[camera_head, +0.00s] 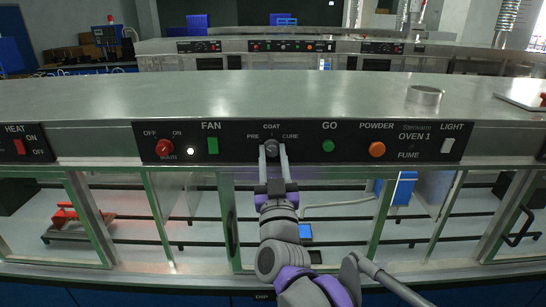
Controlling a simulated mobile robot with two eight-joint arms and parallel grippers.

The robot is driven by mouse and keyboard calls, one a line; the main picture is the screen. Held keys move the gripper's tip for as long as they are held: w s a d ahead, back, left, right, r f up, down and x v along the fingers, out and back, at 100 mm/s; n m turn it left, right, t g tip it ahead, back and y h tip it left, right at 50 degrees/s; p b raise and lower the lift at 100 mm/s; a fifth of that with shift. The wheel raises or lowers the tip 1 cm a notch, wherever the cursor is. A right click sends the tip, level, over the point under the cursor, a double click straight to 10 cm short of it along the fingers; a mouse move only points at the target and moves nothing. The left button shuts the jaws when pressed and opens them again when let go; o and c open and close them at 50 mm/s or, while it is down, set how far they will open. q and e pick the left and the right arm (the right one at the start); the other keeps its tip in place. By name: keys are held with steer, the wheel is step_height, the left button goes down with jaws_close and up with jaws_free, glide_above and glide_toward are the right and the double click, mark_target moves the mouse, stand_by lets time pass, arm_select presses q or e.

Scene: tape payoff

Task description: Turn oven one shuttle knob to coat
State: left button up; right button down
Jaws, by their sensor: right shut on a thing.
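The oven one control panel (300,158) runs across the front of the hood in the head view. Its shuttle knob (271,147) is a small grey knob under the label COAT, with PRE to its left and CURE to its right. My right gripper (272,153) reaches up from below and is shut on the knob, one finger on each side. The fingers partly cover the knob, so its exact pointing is hard to tell. My left gripper is not in view.
A red main knob (164,147), green fan switch (212,145), green go button (328,146), orange powder button (377,149) and white light switch (448,146) share the panel. A metal ring (425,95) lies on the hood top. Glass doors are below.

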steer(key=m+h, duration=0.2)
steer(key=m, duration=0.1)
steer(key=shift+a+m, duration=0.15)
steer(key=shift+m, duration=0.25)
steer(key=m+h, duration=0.1)
steer(key=m, duration=0.1)
steer(key=shift+m+h+b, duration=0.3)
steer(key=m+g+h, duration=0.1)
steer(key=m+h, duration=0.1)
steer(key=m, duration=0.3)
steer(key=shift+a, duration=0.1)
steer(key=shift+m+g+h, duration=0.5)
steer(key=shift+m+h, duration=0.4)
steer(key=shift+m, duration=1.2)
steer(key=c, duration=0.5)
jaws_free()
